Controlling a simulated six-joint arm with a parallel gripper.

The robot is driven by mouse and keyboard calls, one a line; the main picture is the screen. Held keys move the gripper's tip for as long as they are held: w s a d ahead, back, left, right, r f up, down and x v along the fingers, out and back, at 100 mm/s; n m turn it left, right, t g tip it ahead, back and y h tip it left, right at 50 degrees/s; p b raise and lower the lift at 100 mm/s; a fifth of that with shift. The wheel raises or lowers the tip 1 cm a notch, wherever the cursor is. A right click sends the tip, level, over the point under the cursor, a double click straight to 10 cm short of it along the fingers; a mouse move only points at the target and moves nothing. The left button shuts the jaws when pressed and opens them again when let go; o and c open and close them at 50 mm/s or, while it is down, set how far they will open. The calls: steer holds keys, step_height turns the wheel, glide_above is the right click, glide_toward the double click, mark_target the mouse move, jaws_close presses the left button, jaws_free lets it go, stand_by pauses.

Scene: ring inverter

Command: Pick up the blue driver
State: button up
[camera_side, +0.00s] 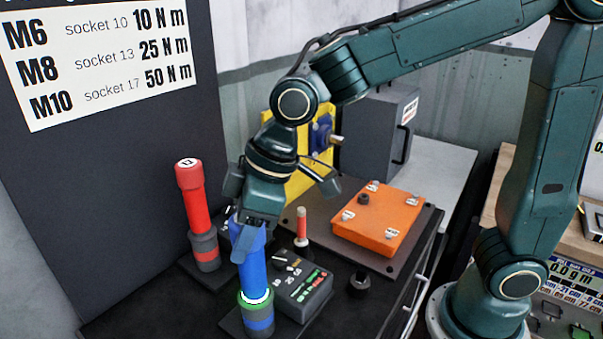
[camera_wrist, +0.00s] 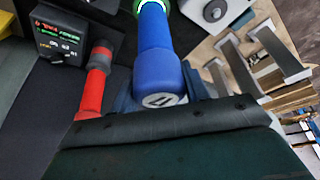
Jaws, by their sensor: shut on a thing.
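The blue driver (camera_side: 250,262) stands upright at the front of the dark bench in the side view, its lower end at a dark base. A lit green-white ring shows near its lower end. My gripper (camera_side: 247,218) points down and is shut on the upper part of the blue driver. In the wrist view the blue driver (camera_wrist: 160,60) runs away from the gripper, its pale marked end cap close to the camera. The fingers are mostly hidden there by the gripper's dark body. I cannot tell whether the driver is lifted off its base.
A red driver (camera_side: 195,208) stands upright to the left. A dark control box (camera_side: 300,290) with lit displays sits close on the right. An orange plate (camera_side: 378,222) with bolts lies behind it on the right. A grey panel with a torque chart (camera_side: 95,60) rises at left.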

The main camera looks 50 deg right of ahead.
steer(key=shift+r, duration=0.15)
step_height(320, 180, up, 20)
stand_by(0.9)
stand_by(0.7)
steer(key=w+d+f+m+h, duration=0.1)
steer(key=w+d+m, duration=0.15)
steer(key=d, duration=0.55)
steer(key=w+d+f+m+t, duration=0.15)
steer(key=w+d, duration=0.25)
steer(key=d, duration=0.4)
steer(key=w+d+f+m+g+h, duration=0.1)
steer(key=w+d+f+m, duration=0.15)
steer(key=d, duration=0.65)
steer(key=s+d+f+m+h, duration=0.1)
steer(key=s+d, duration=0.3)
steer(key=d, duration=0.9)
steer(key=s+d+f+m+h, duration=0.1)
steer(key=s+d+m, duration=0.3)
steer(key=d, duration=1)
steer(key=shift+d+f+t, duration=0.2)
steer(key=shift+f+t, duration=0.15)
steer(key=shift+f, duration=0.35)
steer(key=shift+m, duration=0.25)
